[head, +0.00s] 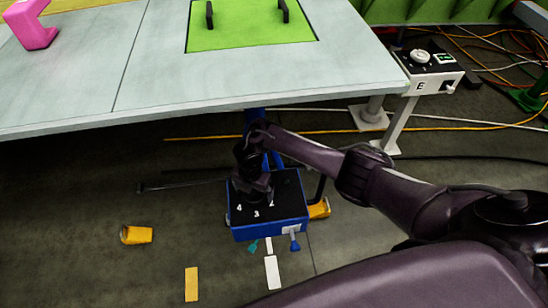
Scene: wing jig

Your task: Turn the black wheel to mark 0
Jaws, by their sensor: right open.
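A blue box (265,230) with a black top stands low beside the table, its top carrying white marks 4, 3 and 2. My right arm reaches in from the right, and its dark gripper (254,192) is over the back left of the black top, pointing down. The black wheel cannot be made out apart from the dark gripper and is probably hidden by it. The mark 0 is not visible. I cannot tell whether the gripper touches anything. My left gripper is not in view.
The pale table (190,80) overhangs behind the box, with a green panel (245,25) and a pink part (30,25) on it. A white control box marked E (432,84) stands at the right. A yellow cup-like piece (136,235) lies on the floor; cables run behind.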

